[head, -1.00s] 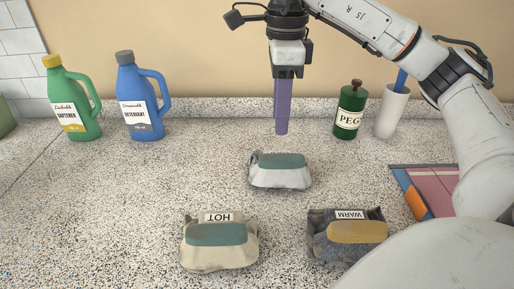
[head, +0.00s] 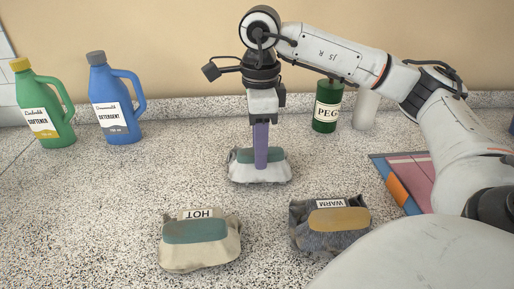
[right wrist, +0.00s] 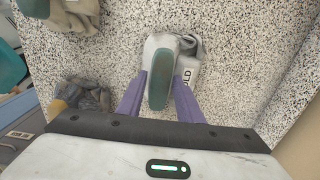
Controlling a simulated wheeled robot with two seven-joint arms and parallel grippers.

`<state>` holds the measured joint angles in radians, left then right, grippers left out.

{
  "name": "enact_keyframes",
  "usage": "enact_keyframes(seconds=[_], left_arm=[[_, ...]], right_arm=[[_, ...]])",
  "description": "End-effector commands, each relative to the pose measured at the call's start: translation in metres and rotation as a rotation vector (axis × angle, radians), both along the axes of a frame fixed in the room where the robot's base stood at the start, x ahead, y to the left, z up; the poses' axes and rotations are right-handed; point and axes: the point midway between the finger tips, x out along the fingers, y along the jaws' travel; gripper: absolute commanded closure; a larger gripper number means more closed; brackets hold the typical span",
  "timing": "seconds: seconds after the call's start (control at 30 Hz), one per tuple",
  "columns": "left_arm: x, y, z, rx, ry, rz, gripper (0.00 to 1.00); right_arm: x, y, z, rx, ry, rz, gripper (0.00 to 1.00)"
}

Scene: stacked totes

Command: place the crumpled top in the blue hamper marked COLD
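A crumpled pale grey-white bundle (head: 247,174) with a teal patch on top lies at the back middle of the counter. In the right wrist view, this bundle (right wrist: 187,43) bears a partly covered label reading "OLD". No plainly blue hamper shows, and I cannot tell whether the teal piece is separate from the bundle. My right gripper (head: 261,168) points down onto it. In the right wrist view, the gripper's (right wrist: 160,78) purple fingers are apart, one on either side of the teal patch. I cannot tell whether they touch the bundle. My left gripper is not in view.
Nearer are a beige bundle (head: 200,255) labelled HOT and a dark grey-blue one (head: 325,240) labelled WARM. A green softener bottle (head: 45,105) and a blue detergent bottle (head: 115,105) stand back left. A green PEG bottle (head: 327,105) and white cup (head: 366,108) stand behind my right arm.

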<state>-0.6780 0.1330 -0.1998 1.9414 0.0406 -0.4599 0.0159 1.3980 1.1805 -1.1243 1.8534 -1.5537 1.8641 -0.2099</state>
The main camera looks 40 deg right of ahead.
Motion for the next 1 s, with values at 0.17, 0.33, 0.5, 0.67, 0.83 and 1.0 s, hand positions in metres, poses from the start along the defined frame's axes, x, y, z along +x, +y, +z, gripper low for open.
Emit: enact_keyframes(seconds=[0.17,0.33,0.5,0.67,0.83,1.0], left_arm=[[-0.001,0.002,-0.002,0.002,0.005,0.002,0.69],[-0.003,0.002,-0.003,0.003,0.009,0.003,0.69],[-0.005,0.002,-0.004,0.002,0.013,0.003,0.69],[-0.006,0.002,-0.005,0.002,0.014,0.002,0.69],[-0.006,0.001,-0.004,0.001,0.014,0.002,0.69],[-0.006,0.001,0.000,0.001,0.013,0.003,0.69]], right_arm=[[0.000,0.000,0.000,0.000,0.000,0.000,0.93],[0.000,0.000,0.000,0.000,0.000,0.000,1.00],[0.000,0.000,0.001,0.000,-0.001,0.000,1.00],[0.001,0.000,0.003,0.000,-0.003,0.000,1.00],[0.001,0.000,0.015,0.000,-0.006,0.000,1.00],[0.002,0.001,0.045,0.002,-0.007,0.001,1.00]])
